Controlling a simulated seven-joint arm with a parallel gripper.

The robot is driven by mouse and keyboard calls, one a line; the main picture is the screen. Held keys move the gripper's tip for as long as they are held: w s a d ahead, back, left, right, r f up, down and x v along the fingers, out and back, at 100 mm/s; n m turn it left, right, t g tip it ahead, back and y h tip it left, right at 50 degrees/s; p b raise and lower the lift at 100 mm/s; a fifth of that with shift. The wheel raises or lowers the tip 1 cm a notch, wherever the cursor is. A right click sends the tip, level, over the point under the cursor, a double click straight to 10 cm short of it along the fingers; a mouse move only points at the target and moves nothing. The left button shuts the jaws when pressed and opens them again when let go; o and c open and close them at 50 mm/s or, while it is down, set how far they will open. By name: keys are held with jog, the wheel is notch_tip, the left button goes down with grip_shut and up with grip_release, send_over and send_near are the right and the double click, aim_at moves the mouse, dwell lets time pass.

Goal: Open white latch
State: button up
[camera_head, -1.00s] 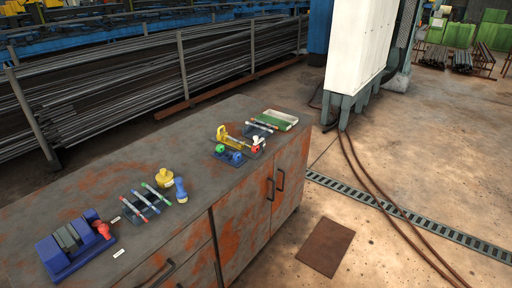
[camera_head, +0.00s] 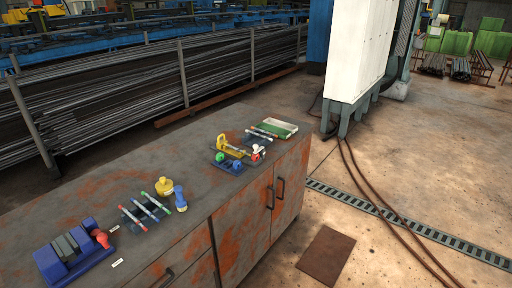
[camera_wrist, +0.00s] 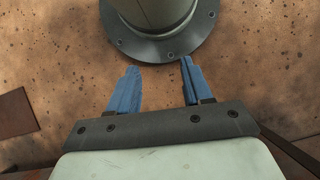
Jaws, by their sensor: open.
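A small white part with red on it (camera_head: 257,151), which looks like the white latch, is on the workbench (camera_head: 100,190) in the head view. It is at the right end of a yellow bracket (camera_head: 230,147). It is too small to tell how the latch is set. My gripper (camera_wrist: 160,66) shows only in the wrist view, with its two blue fingers apart and nothing between them. It points at the brown floor, and the latch is not in that view.
A blue and green device (camera_head: 229,163) sits just in front of the bracket. A green and white tray (camera_head: 274,129) is behind it. A yellow knob (camera_head: 164,187), a blue piece (camera_head: 180,199), several striped rods and a blue vise (camera_head: 75,254) stand farther left.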

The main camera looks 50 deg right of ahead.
jog(key=w+d+r+m+t, duration=0.3)
jog(key=w+d+r, duration=0.3)
jog(key=w+d, duration=0.4)
jog(key=n+t+h, duration=0.8)
jog(key=n+h, duration=1)
jog(key=n, duration=0.5)
send_near(254, 147)
jog(key=shift+s+a+r, duration=0.1)
jog(key=shift+s+a, duration=0.25)
jog(key=shift+a, duration=0.2)
jog(key=shift+s+a, duration=0.3)
jog(key=shift+a, duration=0.3)
jog(key=shift+w+a+n, duration=0.1)
jog(key=shift+w+n, duration=0.15)
jog(key=shift+n, duration=0.95)
jog(key=x, duration=1.4)
jog(key=shift+s, duration=0.1)
